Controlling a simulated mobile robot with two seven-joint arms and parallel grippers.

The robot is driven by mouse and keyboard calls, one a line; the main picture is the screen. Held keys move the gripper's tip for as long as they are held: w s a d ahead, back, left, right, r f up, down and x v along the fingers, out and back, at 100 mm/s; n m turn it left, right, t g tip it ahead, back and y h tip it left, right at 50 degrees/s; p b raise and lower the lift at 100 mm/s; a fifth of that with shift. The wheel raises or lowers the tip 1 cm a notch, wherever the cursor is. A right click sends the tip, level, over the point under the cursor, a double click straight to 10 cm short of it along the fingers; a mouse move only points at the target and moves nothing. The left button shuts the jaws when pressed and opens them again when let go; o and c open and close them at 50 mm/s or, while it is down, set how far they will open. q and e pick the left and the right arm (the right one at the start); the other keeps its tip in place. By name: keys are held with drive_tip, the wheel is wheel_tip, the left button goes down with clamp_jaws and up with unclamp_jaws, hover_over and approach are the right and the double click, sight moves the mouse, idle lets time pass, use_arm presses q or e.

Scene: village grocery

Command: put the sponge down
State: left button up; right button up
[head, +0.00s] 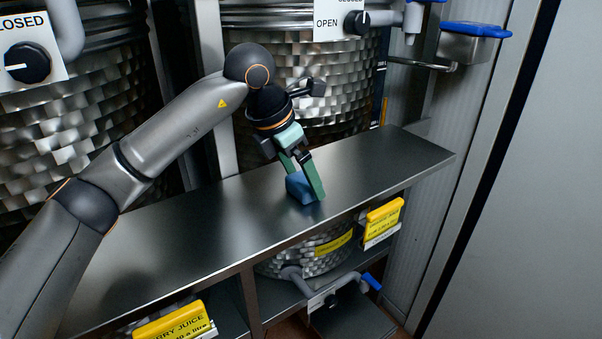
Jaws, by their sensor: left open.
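The sponge (298,188) is a small blue block on the dark metal shelf (190,228). It appears to rest on the shelf top, near the front edge. My left gripper (305,188) reaches down over it with green fingers. The gripper is open, with one finger in front of the sponge at its right side. The other finger is partly hidden behind the sponge. I cannot tell whether either finger touches it. My right gripper is not in view.
Large metal tanks (295,85) stand behind the shelf. A dial marked OPEN (355,23) and a tap with a blue handle (475,30) are at the upper right. Yellow labels (384,212) hang below the front edge. The shelf is clear on both sides of the sponge.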

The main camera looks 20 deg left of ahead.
use_arm(q)
drive_tip(key=shift+r, duration=0.25)
drive_tip(key=v, duration=1.1)
drive_tip(key=shift+r+b, duration=0.4)
drive_tip(key=shift+s+a, duration=0.1)
